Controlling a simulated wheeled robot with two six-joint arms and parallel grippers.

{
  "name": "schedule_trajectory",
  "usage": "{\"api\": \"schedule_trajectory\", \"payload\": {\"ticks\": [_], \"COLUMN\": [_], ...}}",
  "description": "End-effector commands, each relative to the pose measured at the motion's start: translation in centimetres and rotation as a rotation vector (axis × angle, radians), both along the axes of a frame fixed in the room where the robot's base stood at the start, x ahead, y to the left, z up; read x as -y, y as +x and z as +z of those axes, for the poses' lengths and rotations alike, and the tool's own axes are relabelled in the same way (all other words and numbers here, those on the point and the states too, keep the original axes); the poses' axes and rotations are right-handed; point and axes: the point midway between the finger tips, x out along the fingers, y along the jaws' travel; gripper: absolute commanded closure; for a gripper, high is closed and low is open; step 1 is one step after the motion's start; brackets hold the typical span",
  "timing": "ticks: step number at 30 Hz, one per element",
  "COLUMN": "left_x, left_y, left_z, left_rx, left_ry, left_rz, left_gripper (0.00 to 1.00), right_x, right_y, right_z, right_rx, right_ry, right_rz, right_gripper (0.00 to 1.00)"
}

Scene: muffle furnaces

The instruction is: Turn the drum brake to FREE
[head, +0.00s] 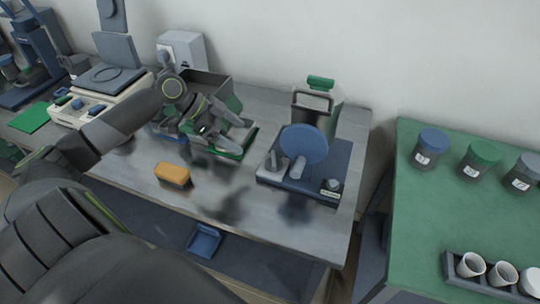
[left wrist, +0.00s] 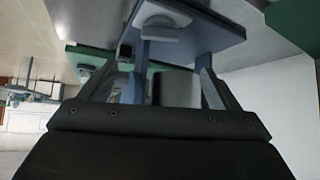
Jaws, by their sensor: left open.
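The drum device sits at the right of the steel bench. It has a blue disc (head: 304,144) on a blue base (head: 335,162), with a grey upright cylinder (head: 298,167) in front of the disc. A small grey knob (head: 333,184) stands at the base's front right corner beside a pale label (head: 330,194), too small to read. My left gripper (head: 240,122) is open, above the green-edged tray and left of the disc, apart from the device. In the left wrist view its fingers (left wrist: 157,72) are spread, with a grey cylindrical shape behind them. My right gripper is out of view.
A green tray (head: 232,153) lies below my left gripper. A green table (head: 440,220) with jars and cups is at right. The bench front is clear.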

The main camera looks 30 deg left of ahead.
Motion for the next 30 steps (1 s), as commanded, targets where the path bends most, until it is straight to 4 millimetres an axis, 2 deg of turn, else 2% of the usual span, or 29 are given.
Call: {"api": "schedule_trajectory", "payload": {"ticks": [10,24,30], "left_x": [2.9,6.5,7.3], "left_y": [2.0,4.7,5.3], "left_z": [-3.2,-7.9,-8.9], "left_rx": [0.0,-0.001,-0.001], "left_ry": [-0.005,-0.003,0.0], "left_rz": [-0.001,0.001,-0.001], "left_gripper": [0.16,0.16,0.16], "right_x": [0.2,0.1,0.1], "right_y": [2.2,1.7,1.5], "right_z": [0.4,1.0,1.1], "right_rx": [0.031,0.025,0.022], "right_ry": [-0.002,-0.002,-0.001], "right_rz": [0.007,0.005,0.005], "right_gripper": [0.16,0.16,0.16]}}
